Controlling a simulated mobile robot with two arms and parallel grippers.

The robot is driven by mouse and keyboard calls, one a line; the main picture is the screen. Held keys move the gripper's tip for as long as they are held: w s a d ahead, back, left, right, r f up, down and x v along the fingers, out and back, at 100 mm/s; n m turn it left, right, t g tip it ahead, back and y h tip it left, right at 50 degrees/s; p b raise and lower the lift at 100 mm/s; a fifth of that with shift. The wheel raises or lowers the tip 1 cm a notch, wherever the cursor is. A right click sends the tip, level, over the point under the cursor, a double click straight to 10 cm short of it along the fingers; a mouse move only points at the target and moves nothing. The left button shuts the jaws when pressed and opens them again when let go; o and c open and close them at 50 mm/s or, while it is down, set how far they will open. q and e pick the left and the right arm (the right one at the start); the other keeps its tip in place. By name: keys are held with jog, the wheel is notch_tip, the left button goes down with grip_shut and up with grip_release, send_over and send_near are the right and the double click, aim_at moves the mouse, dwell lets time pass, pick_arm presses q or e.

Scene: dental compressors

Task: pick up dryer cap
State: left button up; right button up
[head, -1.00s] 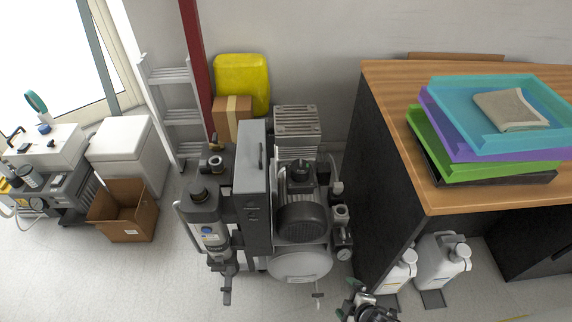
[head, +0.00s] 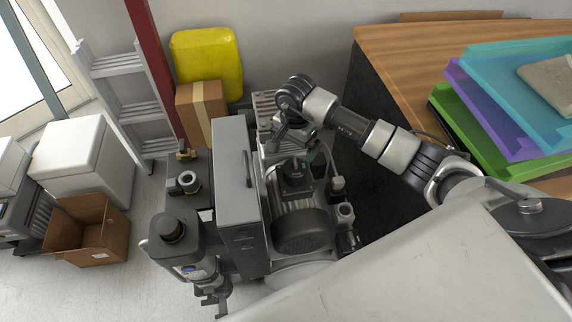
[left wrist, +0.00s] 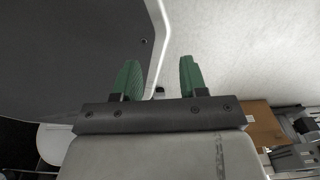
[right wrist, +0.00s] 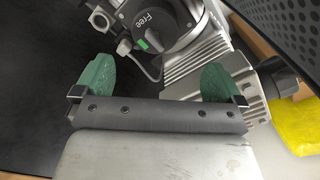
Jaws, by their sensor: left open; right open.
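The compressor (head: 300,230) stands on the floor in the head view. I cannot tell for certain which part is the dryer cap. A dark round cap (head: 172,228) tops the grey cylinder at the compressor's left. Another dark cap (head: 297,172) sits on the pump behind the motor. My right gripper (head: 306,148) is open just above and behind that pump cap. In the right wrist view, its green fingers (right wrist: 160,72) are apart and empty, with a dark "Free" knob (right wrist: 152,24) beyond them. My left gripper (left wrist: 158,68) is open and empty, seen only in its wrist view.
A wooden-topped desk (head: 405,50) with stacked trays (head: 500,110) stands at the right. A yellow container (head: 207,62) and a cardboard box (head: 203,112) are behind the compressor. An open carton (head: 95,235) and a white bin (head: 75,158) stand at the left.

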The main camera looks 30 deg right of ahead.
aim_at(295, 169)
notch_tip(295, 169, down, 2)
jog(key=shift+s+f+b, duration=0.15)
jog(key=shift+f+b, duration=0.1)
jog(key=shift+b, duration=0.3)
jog(key=shift+s+f, duration=0.1)
jog(key=shift+f, duration=0.15)
notch_tip(295, 169, down, 2)
jog(key=shift+f+b, duration=0.15)
jog(key=shift+b, duration=0.7)
notch_tip(295, 169, down, 5)
jog(key=b, duration=0.3)
jog(key=shift+s, duration=0.1)
jog(key=shift+d, duration=0.1)
pick_arm(q)
jog(key=w+d+r, duration=0.1)
jog(key=w+r, duration=0.2)
jog(key=w, duration=0.4)
jog(key=w+d+r+t, duration=0.1)
jog(key=w+r, duration=0.3)
jog(key=w, duration=0.3)
jog(key=shift+w+d, duration=0.35)
jog(key=shift+r, duration=0.1)
pick_arm(e)
jog(key=shift+c, duration=0.5)
jog(key=c, duration=1)
